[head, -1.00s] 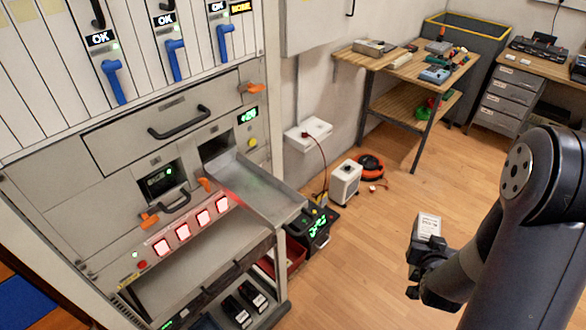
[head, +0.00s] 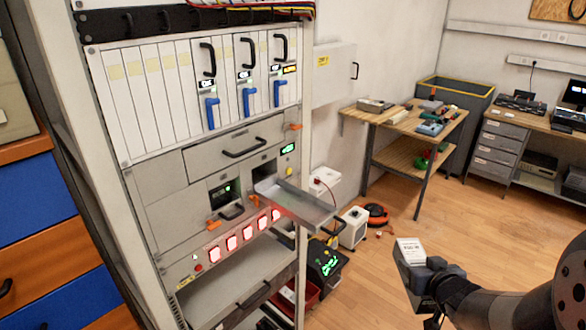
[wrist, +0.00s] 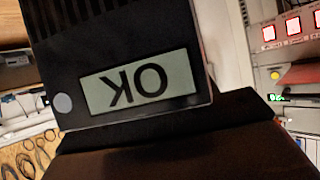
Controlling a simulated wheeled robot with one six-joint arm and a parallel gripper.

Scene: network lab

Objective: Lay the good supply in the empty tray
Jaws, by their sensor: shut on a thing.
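My gripper (head: 428,278) is shut on a power supply (head: 411,251), a dark block with a white printed label on top. It holds the supply in the air at the lower right of the head view, over the floor. In the wrist view the supply (wrist: 125,35) fills the upper middle, and its grey display reads OK, upside down. A bare metal tray (head: 305,210) sticks out from a slot in the rack, left of my gripper and well apart from it. Nothing shows lying on the tray. The supply's underside is hidden.
The rack (head: 150,160) has blue levers, a closed drawer and lit red squares. A lit black device (head: 325,262) and a white box (head: 353,228) stand on the floor below the tray. A workbench (head: 400,125) stands behind. Wooden floor is clear at right.

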